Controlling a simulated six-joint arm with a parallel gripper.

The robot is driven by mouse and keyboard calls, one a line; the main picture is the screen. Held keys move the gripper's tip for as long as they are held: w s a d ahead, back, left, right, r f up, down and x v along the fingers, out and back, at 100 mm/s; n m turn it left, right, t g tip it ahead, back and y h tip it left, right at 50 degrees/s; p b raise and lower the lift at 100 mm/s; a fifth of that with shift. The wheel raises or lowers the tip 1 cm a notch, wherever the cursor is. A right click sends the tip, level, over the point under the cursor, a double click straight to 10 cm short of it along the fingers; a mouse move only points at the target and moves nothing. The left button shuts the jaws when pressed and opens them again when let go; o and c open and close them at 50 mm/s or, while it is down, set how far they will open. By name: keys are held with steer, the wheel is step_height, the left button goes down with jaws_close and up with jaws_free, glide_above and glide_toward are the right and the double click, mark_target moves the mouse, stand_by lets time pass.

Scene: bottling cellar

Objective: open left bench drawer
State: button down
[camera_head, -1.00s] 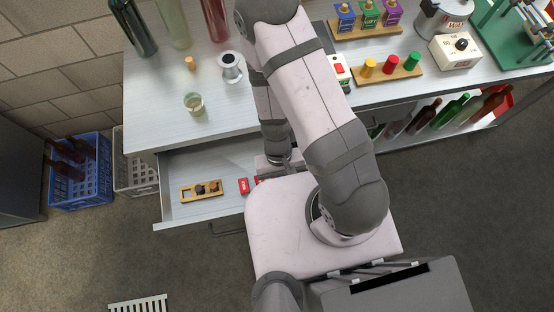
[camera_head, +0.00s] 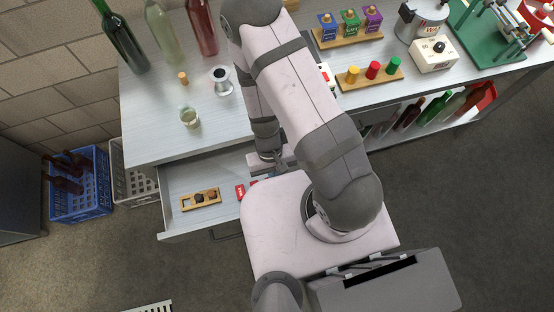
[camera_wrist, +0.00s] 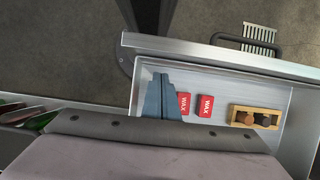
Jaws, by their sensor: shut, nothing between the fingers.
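The left bench drawer (camera_head: 180,222) stands pulled out from the bench, with its inside in plain sight. Its dark handle (camera_wrist: 247,43) is on the outside of the drawer front in the wrist view, and partly shows below the drawer in the head view. My gripper (camera_wrist: 160,76) is shut and empty. Its blue-grey fingers appear over the drawer's inside, next to the red wax boxes (camera_wrist: 205,106) and apart from the handle. In the head view my arm and base hide part of the drawer's right side.
A wooden holder (camera_head: 200,199) with small dark pieces lies in the drawer. A glass (camera_head: 190,118), a metal jigger (camera_head: 221,82), a cork (camera_head: 183,78) and bottles stand on the bench above. A blue crate (camera_head: 80,190) stands on the floor at left.

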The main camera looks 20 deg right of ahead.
steer(key=shift+p+v, duration=2.55)
steer(key=shift+v, duration=0.3)
